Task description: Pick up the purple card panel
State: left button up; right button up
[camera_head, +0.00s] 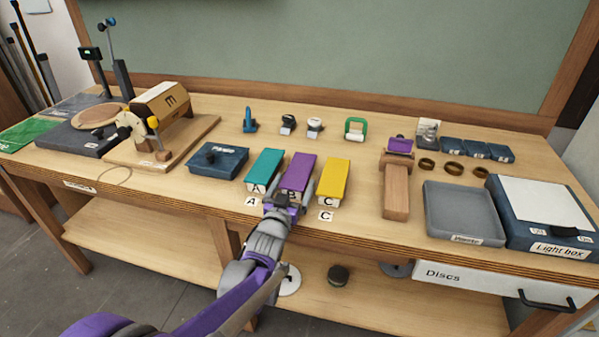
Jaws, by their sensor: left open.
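The purple card panel (299,173) lies on the workbench between a teal panel (264,168) marked A and a yellow panel (333,178) marked C. It bears a label, partly hidden, at its front end. My left gripper (290,198) is open at the near end of the purple panel, with its fingers on either side of that end. I cannot tell whether the fingers touch it. My right gripper is not in view.
A dark blue box (217,159) stands left of the panels. A wooden mallet-shaped piece (396,190), a grey tray (462,212) and a light box (548,216) are to the right. Small tools stand behind. The teal and yellow panels leave narrow gaps beside the purple one.

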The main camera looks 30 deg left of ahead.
pick_arm(q)
jog(key=shift+c, duration=0.3)
jog(key=shift+r, duration=0.1)
jog(key=c, duration=1.1)
